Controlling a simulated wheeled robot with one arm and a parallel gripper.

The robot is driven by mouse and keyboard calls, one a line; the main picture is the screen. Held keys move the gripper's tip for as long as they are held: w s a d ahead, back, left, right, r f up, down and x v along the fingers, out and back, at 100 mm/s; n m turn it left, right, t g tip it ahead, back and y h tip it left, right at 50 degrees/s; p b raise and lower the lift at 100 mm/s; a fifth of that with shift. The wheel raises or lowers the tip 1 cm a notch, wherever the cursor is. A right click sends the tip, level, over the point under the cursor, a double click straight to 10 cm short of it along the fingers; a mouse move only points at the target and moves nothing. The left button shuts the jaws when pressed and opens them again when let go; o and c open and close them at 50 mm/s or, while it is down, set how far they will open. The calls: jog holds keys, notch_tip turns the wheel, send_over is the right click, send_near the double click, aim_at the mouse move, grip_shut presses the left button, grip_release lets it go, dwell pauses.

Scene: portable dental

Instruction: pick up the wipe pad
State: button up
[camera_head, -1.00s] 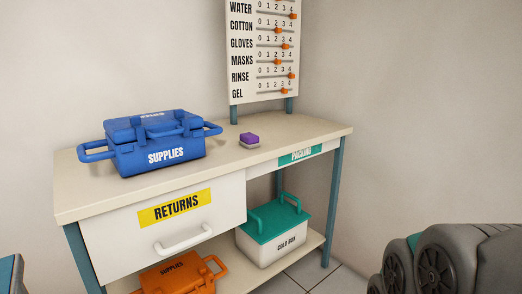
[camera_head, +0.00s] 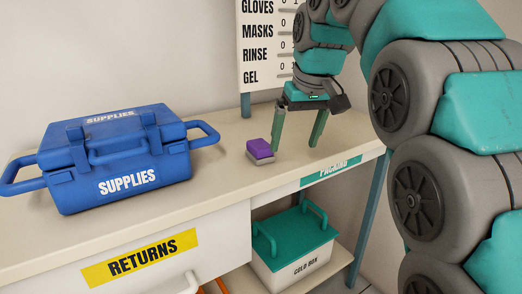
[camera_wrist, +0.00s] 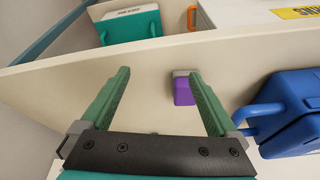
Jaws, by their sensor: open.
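The wipe pad (camera_head: 260,150) is a small block, purple on top and pale grey below, lying on the bench top. It also shows in the wrist view (camera_wrist: 183,91), where its purple face lies between the lines of the two fingers, nearer the right one. My gripper (camera_head: 299,141) is open and empty, its two green fingers pointing down to the right of the pad in the head view. The open fingers also show in the wrist view (camera_wrist: 158,73). They are apart from the pad.
A blue supplies case (camera_head: 115,160) with side handles stands left of the pad. The bench top (camera_head: 215,185) is clear around the pad. A sign board (camera_head: 266,50) rises behind.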

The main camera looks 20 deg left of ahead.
notch_tip(320, 180, up, 3)
jog(key=n, duration=0.2)
send_over(260, 143)
jog(key=s+d, duration=0.2)
jog(key=shift+r+y, duration=0.1)
jog(key=shift+y, duration=0.2)
jog(key=shift+x, duration=3.85)
jog(key=c, duration=1.4)
jog(key=shift+r+t, duration=0.15)
jog(key=shift+t, duration=0.15)
jog(key=shift+c, duration=0.2)
jog(key=shift+r, duration=1.7)
jog(key=s+d, duration=0.2)
jog(key=s, duration=0.5)
jog(key=s+d+r+b, duration=0.1)
jog(key=s+d, duration=0.1)
jog(key=s, duration=0.6)
jog(key=shift+s+r, duration=0.2)
jog(key=shift+s, duration=0.05)
jog(key=shift+a, duration=0.1)
